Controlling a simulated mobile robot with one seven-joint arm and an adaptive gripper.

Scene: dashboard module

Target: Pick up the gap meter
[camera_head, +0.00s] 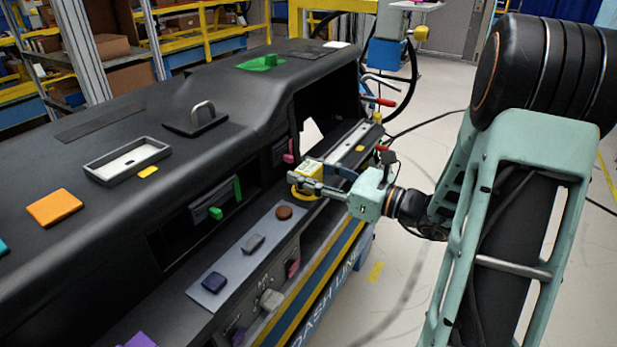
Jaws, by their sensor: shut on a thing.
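A small yellow device (309,168), which looks like the gap meter, is at the front edge of the dashboard module, near the middle of the view. My gripper (310,186) reaches in from the right and is shut on it. The grey fingers hide part of the yellow body. I cannot tell whether the device still touches the ledge below it.
The black dashboard (92,150) fills the left. A grey ledge strip (228,283) holds a brown disc (284,212) and small blocks. An open tray (128,160) and an orange block (54,207) lie on top. Cables and a steering wheel stand behind the gripper. Floor at right is mostly clear.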

